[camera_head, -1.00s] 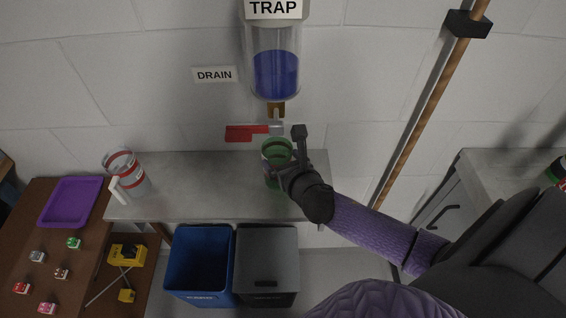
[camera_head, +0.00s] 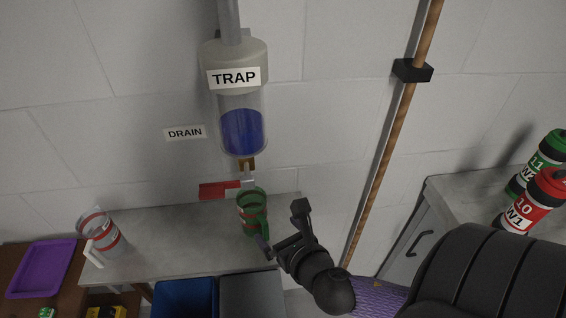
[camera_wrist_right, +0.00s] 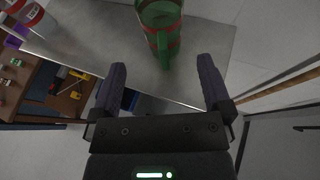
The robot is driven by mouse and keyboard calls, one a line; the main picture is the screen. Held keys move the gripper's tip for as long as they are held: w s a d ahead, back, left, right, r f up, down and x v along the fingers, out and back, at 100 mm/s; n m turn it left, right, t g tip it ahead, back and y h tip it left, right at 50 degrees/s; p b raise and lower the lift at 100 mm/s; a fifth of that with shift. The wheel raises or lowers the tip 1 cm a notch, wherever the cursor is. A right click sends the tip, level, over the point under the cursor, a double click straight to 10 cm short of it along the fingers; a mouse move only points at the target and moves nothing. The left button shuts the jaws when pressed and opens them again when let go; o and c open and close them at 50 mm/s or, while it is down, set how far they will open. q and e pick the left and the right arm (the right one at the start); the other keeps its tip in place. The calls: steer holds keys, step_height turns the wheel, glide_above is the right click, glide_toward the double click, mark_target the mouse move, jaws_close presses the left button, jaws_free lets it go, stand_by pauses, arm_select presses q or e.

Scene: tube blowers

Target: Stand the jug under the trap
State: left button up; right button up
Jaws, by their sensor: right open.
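The trap (camera_head: 243,130) is a clear cylinder of blue liquid on the wall, with a brass outlet and a red-handled valve (camera_head: 220,189) below it. A green jug (camera_head: 252,213) with red bands stands upright on the grey shelf, below the outlet; it also shows in the right wrist view (camera_wrist_right: 159,16), its handle towards me. A clear jug (camera_head: 103,235) with red bands and a white handle stands at the shelf's left end. My right gripper (camera_head: 282,227) is open and empty, to the right of the green jug and apart from it. My left gripper is out of view.
The shelf (camera_head: 170,240) is clear between the two jugs. A purple tray (camera_head: 42,268) lies on a brown table at left. Blue and grey bins (camera_head: 185,298) stand below. A wooden pole (camera_head: 395,140) and labelled bottles (camera_head: 535,205) are at right.

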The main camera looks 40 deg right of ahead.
steer(key=s+d+f+m+g, duration=0.1)
steer(key=s+f+m+g, duration=0.4)
steer(key=f+m, duration=0.55)
steer(key=s+d+f+m+g, duration=0.1)
steer(key=s+f+m+g, duration=0.2)
steer(key=s+f+m, duration=0.7)
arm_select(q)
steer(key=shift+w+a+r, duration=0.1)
arm_select(e)
steer(key=s+a+f+m+g+y, duration=0.1)
steer(key=s+a+f+m+g, duration=0.3)
steer(key=s+f+m, duration=0.7)
steer(key=shift+s+a+y, duration=0.3)
steer(key=shift+a+y, duration=0.1)
steer(key=shift+a, duration=0.75)
